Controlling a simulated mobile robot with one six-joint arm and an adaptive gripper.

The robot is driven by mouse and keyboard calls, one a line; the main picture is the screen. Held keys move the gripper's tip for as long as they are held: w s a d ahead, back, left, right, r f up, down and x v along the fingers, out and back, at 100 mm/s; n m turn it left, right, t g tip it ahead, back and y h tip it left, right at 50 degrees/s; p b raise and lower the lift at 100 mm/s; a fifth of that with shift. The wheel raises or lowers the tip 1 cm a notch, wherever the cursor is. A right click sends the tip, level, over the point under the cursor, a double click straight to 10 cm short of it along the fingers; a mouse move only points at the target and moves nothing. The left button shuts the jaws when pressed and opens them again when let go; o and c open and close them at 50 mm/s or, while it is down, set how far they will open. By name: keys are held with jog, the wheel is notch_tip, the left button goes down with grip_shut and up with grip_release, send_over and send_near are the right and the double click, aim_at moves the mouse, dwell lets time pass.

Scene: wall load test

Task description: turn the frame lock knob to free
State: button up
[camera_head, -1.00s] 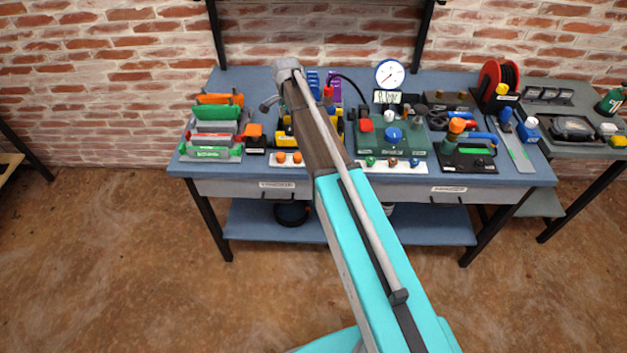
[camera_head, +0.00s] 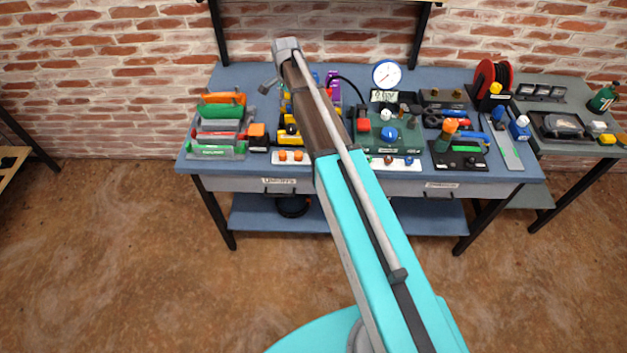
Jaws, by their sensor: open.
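A round blue knob (camera_head: 390,134) sits on a dark green unit (camera_head: 410,146) on the blue bench. It is the most knob-like part there. Its lettering is too small to read, so I cannot tell its setting or confirm it is the frame lock knob. My arm reaches from the bottom over the bench, ending to the left of and beyond the knob. Only a small grey part of my gripper (camera_head: 269,86) shows, beside the arm's end; the rest is hidden. It is open, well apart from the knob, and nothing shows in it.
A dial gauge (camera_head: 386,74) stands behind. Coloured tools (camera_head: 220,105) crowd the left; a red reel (camera_head: 493,79) stands at right. My arm hides part of the bench's middle.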

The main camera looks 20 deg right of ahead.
jog(key=s+f+n+b, duration=0.3)
jog(key=s+n, duration=0.3)
jog(key=s, duration=0.9)
jog(key=s+f+n+b, duration=0.4)
jog(key=s+n, duration=0.2)
jog(key=s, duration=0.9)
jog(key=shift+n+b, duration=0.3)
jog(key=shift+b, duration=0.1)
jog(key=shift+s+f, duration=0.1)
dwell(1.0)
